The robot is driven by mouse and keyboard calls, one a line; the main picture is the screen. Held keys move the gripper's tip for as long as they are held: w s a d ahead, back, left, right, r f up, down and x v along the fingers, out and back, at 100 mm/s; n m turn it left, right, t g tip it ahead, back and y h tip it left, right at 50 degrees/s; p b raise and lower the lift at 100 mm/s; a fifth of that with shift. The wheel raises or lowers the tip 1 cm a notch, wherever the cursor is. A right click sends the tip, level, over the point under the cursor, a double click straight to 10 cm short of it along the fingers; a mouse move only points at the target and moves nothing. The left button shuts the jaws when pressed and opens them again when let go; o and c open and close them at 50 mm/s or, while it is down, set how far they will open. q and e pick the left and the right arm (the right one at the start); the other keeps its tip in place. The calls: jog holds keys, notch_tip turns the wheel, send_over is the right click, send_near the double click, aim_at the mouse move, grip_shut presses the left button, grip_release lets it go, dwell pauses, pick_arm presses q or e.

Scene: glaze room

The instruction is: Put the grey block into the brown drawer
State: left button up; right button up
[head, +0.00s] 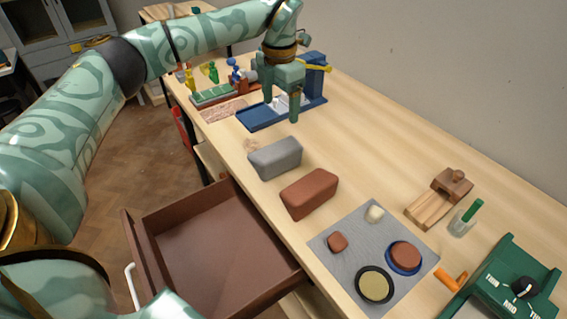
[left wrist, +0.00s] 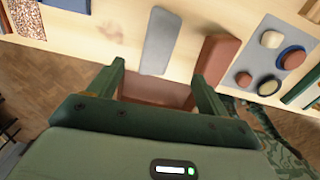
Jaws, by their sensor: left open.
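The grey block (head: 275,158) lies on the wooden table near its front edge, behind the brown drawer and beside a reddish-brown block (head: 309,193). It also shows in the left wrist view (left wrist: 158,42), beyond the fingertips. The brown drawer (head: 205,250) is pulled out below the table edge and looks empty; part of it shows between the fingers in the left wrist view (left wrist: 155,92). My left gripper (head: 280,116) is open and empty, above the table and farther back than the grey block, its fingers (left wrist: 159,74) apart. My right gripper is not in view.
A blue tool stand (head: 262,115) is by the left gripper. A grey mat (head: 340,250) with round pieces lies right of the blocks.

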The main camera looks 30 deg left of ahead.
aim_at(278, 149)
pick_arm(q)
jog(key=shift+m, duration=0.3)
jog(key=f+b, duration=0.1)
jog(key=f, duration=0.4)
jog(key=f+b, duration=0.2)
jog(key=f, duration=0.4)
jog(key=shift+s+d+f, duration=0.1)
jog(key=shift+s+f, duration=0.05)
jog(key=shift+s, duration=0.05)
jog(key=f, duration=0.1)
jog(key=f+b, duration=0.1)
jog(key=f, duration=0.1)
jog(key=f+b, duration=0.1)
jog(key=f, duration=0.1)
jog(key=shift+s+a+f, duration=0.15)
jog(key=shift+s+a, duration=0.05)
jog(key=shift+a, duration=0.1)
jog(key=shift+c, duration=1.2)
grip_shut()
